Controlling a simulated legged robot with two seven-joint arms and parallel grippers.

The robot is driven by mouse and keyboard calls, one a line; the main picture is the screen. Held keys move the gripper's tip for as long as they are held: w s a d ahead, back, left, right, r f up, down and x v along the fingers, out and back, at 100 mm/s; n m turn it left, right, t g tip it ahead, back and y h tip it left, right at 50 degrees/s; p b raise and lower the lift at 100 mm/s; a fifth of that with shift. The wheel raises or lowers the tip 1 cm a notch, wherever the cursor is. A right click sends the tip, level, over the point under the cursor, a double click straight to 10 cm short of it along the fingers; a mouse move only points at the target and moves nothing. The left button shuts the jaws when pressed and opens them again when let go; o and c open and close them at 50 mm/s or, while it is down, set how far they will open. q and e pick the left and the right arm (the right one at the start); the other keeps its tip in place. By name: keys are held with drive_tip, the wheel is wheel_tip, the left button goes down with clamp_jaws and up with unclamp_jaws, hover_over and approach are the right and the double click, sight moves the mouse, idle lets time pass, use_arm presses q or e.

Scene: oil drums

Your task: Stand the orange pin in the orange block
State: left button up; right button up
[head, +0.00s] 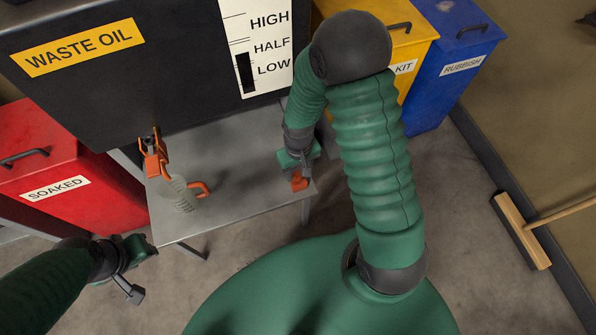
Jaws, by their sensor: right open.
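My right gripper (297,162) is open at the right end of the grey metal shelf, its fingers partly hidden by its own body. A small orange piece (300,181) shows right at its fingertips; I cannot tell whether it is the block or the pin, or whether they touch. An orange tap-like part (154,157) is under the tank's front edge. A clear ribbed jug (178,194) with an orange handle (199,190) stands below it. I cannot pick out a separate pin. My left gripper (132,272) is at lower left, away from the shelf, with unclear jaws.
The dark waste oil tank (150,80) overhangs the grey shelf (240,180). A red bin (75,195) stands left; yellow (418,55) and blue (440,85) bins stand at back right. A broom (520,232) lies at right. The shelf's middle is clear.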

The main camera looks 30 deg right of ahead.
drive_tip(key=s+a+r+t+p, duration=0.1)
drive_tip(key=s+a+r+p, duration=0.1)
drive_tip(key=r+p, duration=0.9)
drive_tip(key=s+a+r+n+t+p, duration=0.1)
drive_tip(key=r+p, duration=1)
drive_tip(key=r, duration=1.5)
drive_tip(key=shift+s+a+r+t+p, duration=0.25)
drive_tip(key=shift+s+a+t+p, duration=0.15)
drive_tip(key=shift+a, duration=0.35)
